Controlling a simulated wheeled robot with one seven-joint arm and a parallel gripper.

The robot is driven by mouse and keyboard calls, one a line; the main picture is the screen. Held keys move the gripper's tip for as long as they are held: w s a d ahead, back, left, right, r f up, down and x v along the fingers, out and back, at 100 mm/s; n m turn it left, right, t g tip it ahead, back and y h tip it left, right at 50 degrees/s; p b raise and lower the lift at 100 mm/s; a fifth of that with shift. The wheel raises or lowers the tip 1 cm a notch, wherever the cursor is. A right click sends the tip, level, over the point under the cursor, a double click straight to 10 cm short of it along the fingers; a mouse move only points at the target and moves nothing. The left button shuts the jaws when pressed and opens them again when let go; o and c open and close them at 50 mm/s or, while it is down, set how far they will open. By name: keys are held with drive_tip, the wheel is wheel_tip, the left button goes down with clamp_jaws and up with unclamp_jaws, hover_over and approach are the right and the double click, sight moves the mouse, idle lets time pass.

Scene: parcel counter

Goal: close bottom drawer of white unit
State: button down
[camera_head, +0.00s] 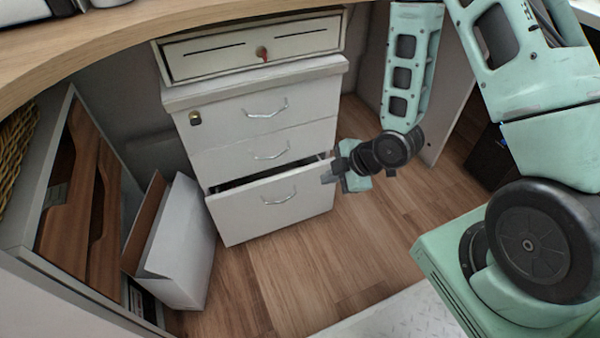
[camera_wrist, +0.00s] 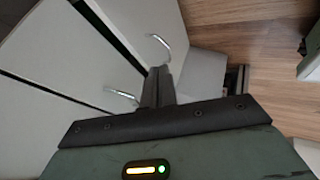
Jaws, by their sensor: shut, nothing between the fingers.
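The white drawer unit (camera_head: 260,110) stands under the counter in the head view. Its bottom drawer (camera_head: 240,210) is pulled partly out, with a dark gap along its top edge. The drawer has a curved metal handle (camera_head: 279,197). The two drawers above it look shut. My gripper (camera_head: 328,178) is shut and empty, at the right end of the bottom drawer's front, near its upper edge. In the wrist view the shut fingers (camera_wrist: 158,85) lie over the white fronts, near a metal handle (camera_wrist: 159,42). I cannot tell whether they touch the drawer.
A white cash drawer (camera_head: 250,48) with a red-tagged key sits on top of the unit. An open cardboard box (camera_head: 180,245) stands on the floor to its left, beside a wooden-fronted cabinet (camera_head: 75,195). The wooden floor (camera_head: 310,265) before the unit is clear.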

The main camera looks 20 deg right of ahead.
drive_tip(key=shift+b+x, duration=2.6)
drive_tip(key=shift+b, duration=2.3)
drive_tip(key=b, duration=0.4)
approach(291, 183)
drive_tip(key=shift+x, duration=2.3)
